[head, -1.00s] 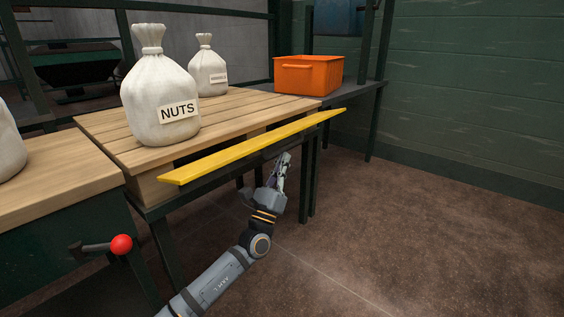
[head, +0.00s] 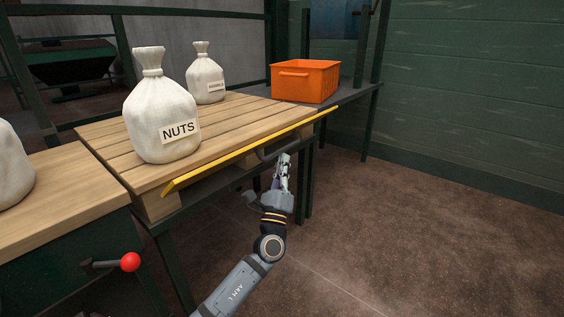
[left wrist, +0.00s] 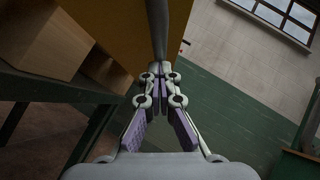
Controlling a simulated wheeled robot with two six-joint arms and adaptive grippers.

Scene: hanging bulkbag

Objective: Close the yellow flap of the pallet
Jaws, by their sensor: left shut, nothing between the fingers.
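The yellow flap (head: 240,154) runs along the front edge of the wooden pallet (head: 225,130) and shows as a thin strip, seen nearly edge-on in the head view. A dark handle (head: 272,150) shows just below it. My left gripper (head: 284,157) is shut and empty, with its fingertips close to the handle. In the left wrist view, the flap's yellow face (left wrist: 112,28) fills the upper left, and a dark bar (left wrist: 158,30) runs down to the fingertips (left wrist: 160,72). I cannot tell whether they touch. My right gripper is not in view.
A white sack labelled NUTS (head: 162,105) and a smaller sack (head: 205,72) stand on the pallet. An orange crate (head: 305,82) sits behind on a dark bench. A red-knobbed lever (head: 130,262) is at the lower left. Open floor (head: 420,220) lies to the right.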

